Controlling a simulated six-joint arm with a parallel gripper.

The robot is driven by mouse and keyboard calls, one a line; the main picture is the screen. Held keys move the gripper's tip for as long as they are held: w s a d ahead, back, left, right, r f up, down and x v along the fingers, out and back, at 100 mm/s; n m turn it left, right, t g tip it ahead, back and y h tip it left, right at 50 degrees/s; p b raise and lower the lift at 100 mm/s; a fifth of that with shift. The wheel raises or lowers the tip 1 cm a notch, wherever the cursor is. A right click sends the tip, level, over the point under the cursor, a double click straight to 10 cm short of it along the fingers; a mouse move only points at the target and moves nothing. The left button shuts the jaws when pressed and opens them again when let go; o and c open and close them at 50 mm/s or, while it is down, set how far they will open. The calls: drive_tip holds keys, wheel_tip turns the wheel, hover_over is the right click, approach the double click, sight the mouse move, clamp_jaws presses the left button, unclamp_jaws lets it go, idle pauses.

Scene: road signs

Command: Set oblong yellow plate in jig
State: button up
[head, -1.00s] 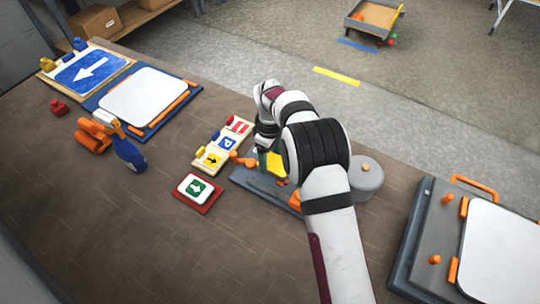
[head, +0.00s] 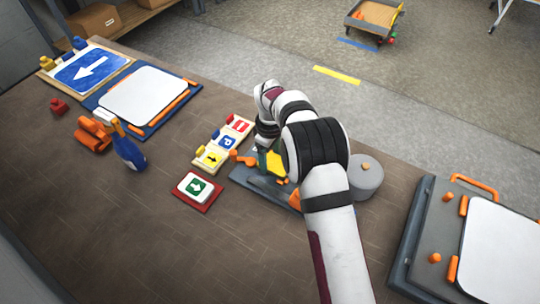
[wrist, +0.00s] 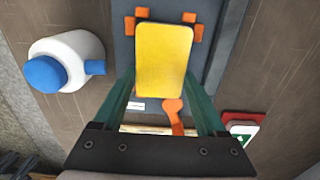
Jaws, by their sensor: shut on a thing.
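The oblong yellow plate (wrist: 163,60) is held between the green fingers of my gripper (wrist: 163,95) in the wrist view. In the head view the yellow plate (head: 275,164) shows partly behind my arm, over the jig. The jig (wrist: 123,48) is a grey-blue base with orange corner stops (wrist: 190,27) on either side of the plate's far end. An orange clamp (wrist: 173,112) is close to the plate's near end. In the head view the jig (head: 248,178) is partly hidden by my arm. Whether the plate touches the jig's base cannot be told.
A sign on a red base (head: 197,188) and a tray of small signs (head: 222,145) stand left of the jig. A grey canister (head: 366,178) is right of my arm. A blue bottle (head: 129,150) stands farther left. The front of the bench is clear.

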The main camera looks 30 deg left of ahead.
drive_tip(key=shift+f, duration=0.3)
idle(0.5)
drive_tip(key=o, duration=1.3)
drive_tip(key=shift+r, duration=3.5)
